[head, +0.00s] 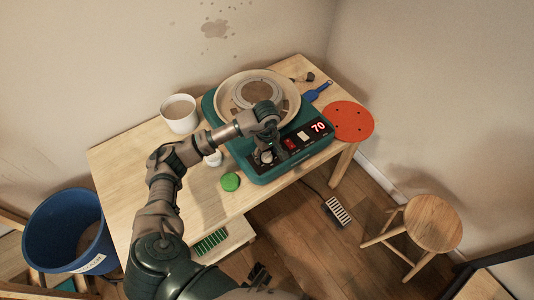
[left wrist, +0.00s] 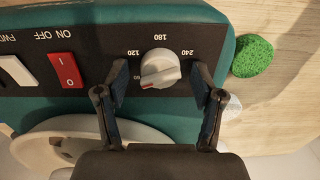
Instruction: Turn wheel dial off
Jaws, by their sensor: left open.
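The pottery wheel (head: 271,172) is a teal box with a black front panel on the wooden table. Its red display (head: 318,127) reads 70. In the left wrist view the white dial (left wrist: 160,68) sits on the panel among printed numbers such as 120, 180 and 240. My left gripper (left wrist: 159,77) is open, with one finger on each side of the dial. I see small gaps between the fingers and the knob; depth is hard to tell. In the head view my left gripper (head: 267,155) is over the panel's left end and partly hides the dial. My right gripper is not in view.
A red power switch (left wrist: 63,70) and a white switch (left wrist: 17,71) share the panel. A green sponge (head: 230,182), a white bucket (head: 180,114), a red disc (head: 351,121) and a blue tool (head: 316,92) surround the wheel. A stool (head: 432,222) stands right.

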